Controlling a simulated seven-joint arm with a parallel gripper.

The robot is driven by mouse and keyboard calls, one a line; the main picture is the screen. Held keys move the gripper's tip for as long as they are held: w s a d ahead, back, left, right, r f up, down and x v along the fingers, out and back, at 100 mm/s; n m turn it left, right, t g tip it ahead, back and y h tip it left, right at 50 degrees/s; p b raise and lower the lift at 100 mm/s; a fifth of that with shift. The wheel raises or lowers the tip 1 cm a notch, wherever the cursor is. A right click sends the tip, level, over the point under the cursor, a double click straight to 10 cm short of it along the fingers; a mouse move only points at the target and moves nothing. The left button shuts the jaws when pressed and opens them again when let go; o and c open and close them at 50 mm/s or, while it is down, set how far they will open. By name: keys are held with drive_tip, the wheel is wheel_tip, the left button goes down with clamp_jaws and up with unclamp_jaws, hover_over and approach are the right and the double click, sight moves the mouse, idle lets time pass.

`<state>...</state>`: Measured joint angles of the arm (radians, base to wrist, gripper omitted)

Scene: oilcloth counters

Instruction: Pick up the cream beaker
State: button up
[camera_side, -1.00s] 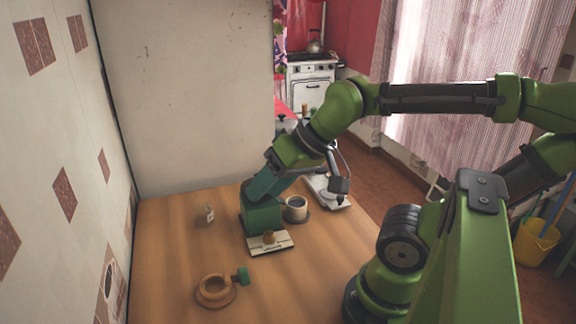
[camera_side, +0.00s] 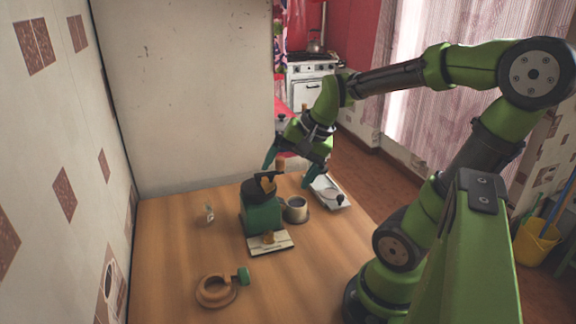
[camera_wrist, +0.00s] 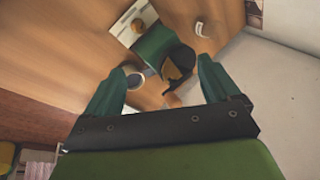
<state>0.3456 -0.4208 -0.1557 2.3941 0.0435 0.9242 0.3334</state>
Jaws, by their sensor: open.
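The cream beaker (camera_side: 297,204) stands upright on a dark round base, close against the right side of a green box-shaped device (camera_side: 261,218). Its inside looks dark. In the wrist view, the beaker (camera_wrist: 134,79) shows beside the left finger, which partly overlaps it. My gripper (camera_side: 289,167) is above the far part of the counter, behind and above the beaker, with its fingers spread. In the wrist view, my gripper (camera_wrist: 168,68) has the green device and its black top between and beyond the fingers. Nothing is held.
The device's black top and brown piece (camera_side: 268,183) rise next to the beaker. A pale slab (camera_side: 277,248) with a small brown item lies in front. A white tray (camera_side: 342,200) lies at back right, a wooden ring (camera_side: 208,296) at front left. A small pale item (camera_side: 209,212) stands left.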

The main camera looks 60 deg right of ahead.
drive_tip(key=s+d+f+m+g, duration=0.1)
drive_tip(key=d+f+m, duration=0.1)
drive_tip(key=d+m, duration=0.5)
drive_tip(key=s+d+f+m, duration=0.2)
drive_tip(key=d+m, duration=0.3)
drive_tip(key=m, duration=0.8)
hover_over(296, 202)
drive_tip(key=s+a, duration=0.3)
wheel_tip(296, 202, down, 10)
drive_tip(key=shift+w+d+r, duration=0.1)
drive_tip(key=shift+d, duration=0.05)
drive_tip(key=shift+d+x, duration=0.15)
drive_tip(key=shift+x, duration=1.2)
drive_tip(key=shift+d+x, duration=0.2)
drive_tip(key=shift+x, duration=1.1)
drive_tip(key=c, duration=1.2)
